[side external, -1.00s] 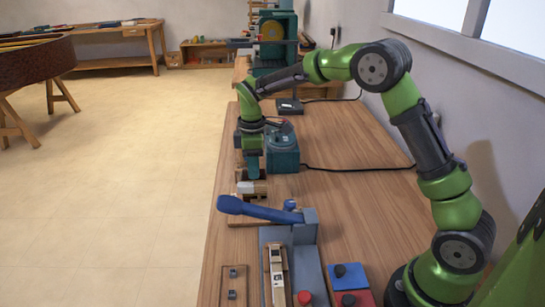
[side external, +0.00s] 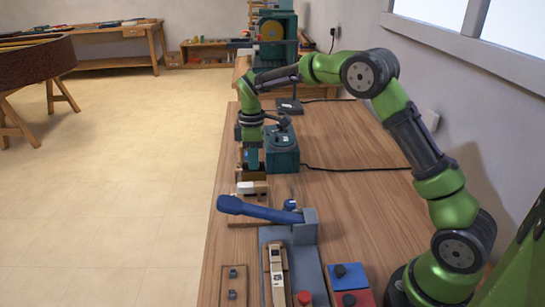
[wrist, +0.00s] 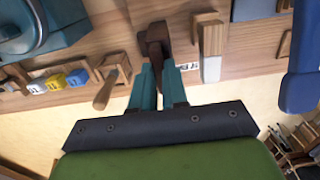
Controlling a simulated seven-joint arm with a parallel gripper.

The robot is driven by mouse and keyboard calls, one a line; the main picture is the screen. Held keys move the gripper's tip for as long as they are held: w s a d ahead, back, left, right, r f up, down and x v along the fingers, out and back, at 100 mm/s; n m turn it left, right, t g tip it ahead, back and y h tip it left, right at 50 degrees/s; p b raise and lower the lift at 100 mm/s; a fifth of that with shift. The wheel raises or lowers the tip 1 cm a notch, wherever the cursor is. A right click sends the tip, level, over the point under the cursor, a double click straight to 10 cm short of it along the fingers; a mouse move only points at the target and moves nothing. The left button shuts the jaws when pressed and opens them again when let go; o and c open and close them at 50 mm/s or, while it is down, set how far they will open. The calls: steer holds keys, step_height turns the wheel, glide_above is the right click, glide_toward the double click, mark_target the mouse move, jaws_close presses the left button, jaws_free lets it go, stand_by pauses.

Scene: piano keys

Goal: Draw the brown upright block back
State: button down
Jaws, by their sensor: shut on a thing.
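The brown upright block (wrist: 154,38) shows as a dark brown piece at the top middle of the wrist view. The teal fingers of my gripper (wrist: 158,68) are closed on its near end. In the side view my gripper (side external: 250,166) points down over the near-left part of the bench. The block is largely hidden there, and how it meets the wood below is hard to tell.
A white-and-wood block (wrist: 211,55) stands just right of the gripper. At left are a wooden handle piece (wrist: 106,85), a row of small coloured cubes (wrist: 58,80) and a teal machine (side external: 283,150). A blue lever (side external: 258,210) lies nearer the side camera.

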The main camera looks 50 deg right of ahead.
steer(key=shift+w+d+r, duration=0.1)
steer(key=shift+w+d, duration=0.1)
steer(key=c, duration=1.1)
jaws_free()
steer(key=shift+c, duration=0.2)
steer(key=shift+s+a, duration=0.1)
step_height(320, 180, up, 17)
